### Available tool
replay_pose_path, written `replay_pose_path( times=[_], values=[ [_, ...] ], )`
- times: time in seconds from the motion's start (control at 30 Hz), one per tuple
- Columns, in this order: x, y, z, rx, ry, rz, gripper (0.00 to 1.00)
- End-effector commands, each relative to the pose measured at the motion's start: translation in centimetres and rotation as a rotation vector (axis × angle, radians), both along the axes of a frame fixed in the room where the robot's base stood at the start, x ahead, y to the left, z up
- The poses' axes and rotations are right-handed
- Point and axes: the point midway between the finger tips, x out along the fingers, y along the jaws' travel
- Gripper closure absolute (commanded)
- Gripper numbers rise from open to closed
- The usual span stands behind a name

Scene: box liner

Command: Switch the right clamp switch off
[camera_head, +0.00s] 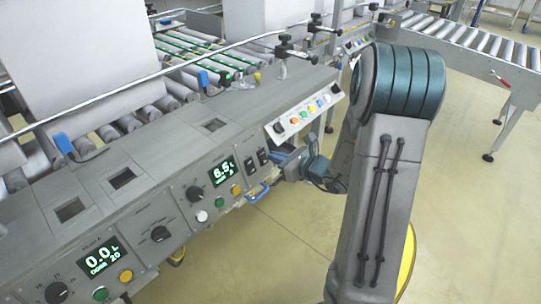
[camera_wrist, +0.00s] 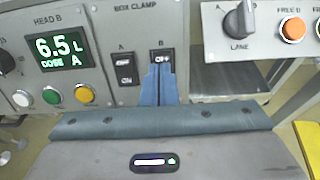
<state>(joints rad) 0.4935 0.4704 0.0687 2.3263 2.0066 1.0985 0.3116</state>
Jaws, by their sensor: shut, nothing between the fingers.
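The right clamp switch (camera_wrist: 162,55), marked B, is a black rocker on the grey BOX CLAMP panel. White lettering shows on its upper part, and my fingers hide its lower part. The left clamp switch (camera_wrist: 124,70), marked A, is beside it with ON lettering low on its face. My gripper (camera_wrist: 159,68) is shut and empty, its blue-grey fingertips in front of switch B. I cannot tell whether they touch it. In the head view my gripper (camera_head: 277,156) is at the panel's right end, close to the small pair of switches.
Left of the switches is the HEAD B display (camera_wrist: 59,48) reading 6.5 L, with a green button (camera_wrist: 57,95) and a yellow button (camera_wrist: 83,93) below. To the right are a LANE knob (camera_wrist: 238,20) and an orange button (camera_wrist: 292,29). A blue handle (camera_head: 257,192) sits below the panel.

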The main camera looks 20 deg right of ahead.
Motion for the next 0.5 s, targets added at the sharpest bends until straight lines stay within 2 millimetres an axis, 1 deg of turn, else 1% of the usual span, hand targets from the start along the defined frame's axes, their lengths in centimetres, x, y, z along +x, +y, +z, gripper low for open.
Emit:
replay_pose_path(
  times=[0.03,0.2,0.4,0.5],
  values=[
    [-0.8,-0.7,1.1,0.000,-0.001,-0.005,1.00],
    [-3.9,-2.7,2.9,0.000,0.000,-0.005,1.00],
    [-6.6,-4.5,4.3,-0.001,-0.001,-0.004,1.00],
    [-7.3,-5.0,4.6,0.000,0.000,-0.003,1.00]
  ],
)
